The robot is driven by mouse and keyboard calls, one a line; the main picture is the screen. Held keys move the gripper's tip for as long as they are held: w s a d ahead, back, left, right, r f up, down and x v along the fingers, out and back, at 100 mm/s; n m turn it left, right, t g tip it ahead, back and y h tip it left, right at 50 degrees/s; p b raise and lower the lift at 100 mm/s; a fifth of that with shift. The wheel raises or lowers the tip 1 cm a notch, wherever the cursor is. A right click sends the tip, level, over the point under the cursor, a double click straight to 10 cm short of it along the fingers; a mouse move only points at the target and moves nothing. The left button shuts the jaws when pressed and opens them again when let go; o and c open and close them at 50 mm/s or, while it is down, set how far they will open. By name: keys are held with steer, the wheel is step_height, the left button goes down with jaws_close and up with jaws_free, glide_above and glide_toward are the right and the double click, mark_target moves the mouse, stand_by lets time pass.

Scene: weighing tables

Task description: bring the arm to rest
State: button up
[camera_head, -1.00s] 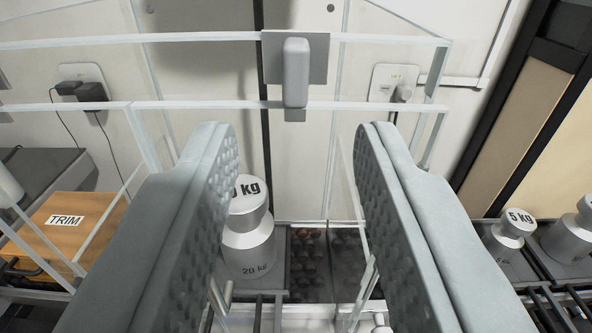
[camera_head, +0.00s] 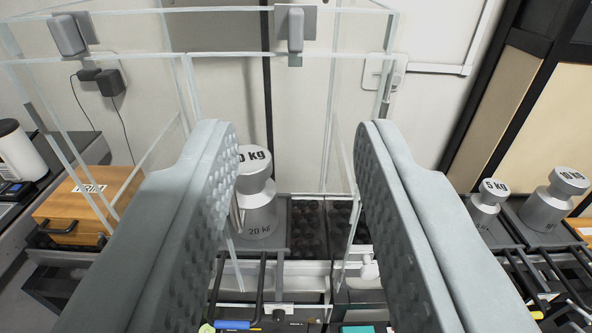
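My gripper (camera_head: 297,150) is open, with its two grey dimpled fingers reaching in from the lower left and lower right. Nothing is between the fingertips close up. Beyond them, a silver 20 kg weight (camera_head: 262,212) stands upright behind glass panes, partly hidden by the left finger.
A clear glass enclosure (camera_head: 229,60) with grey latches surrounds the 20 kg weight. At right stand a 5 kg weight (camera_head: 487,206) and a 10 kg weight (camera_head: 548,205). At left is a wooden TRIM box (camera_head: 75,218). Black bar handles (camera_head: 238,285) lie below.

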stand_by(0.3)
steer(key=s+f, duration=0.7)
steer(key=s, duration=0.3)
steer(key=s+f, duration=0.7)
steer(key=s, duration=0.3)
steer(key=shift+s+f+g, duration=0.15)
steer(key=shift+f+g, duration=0.05)
steer(key=shift+g, duration=0.1)
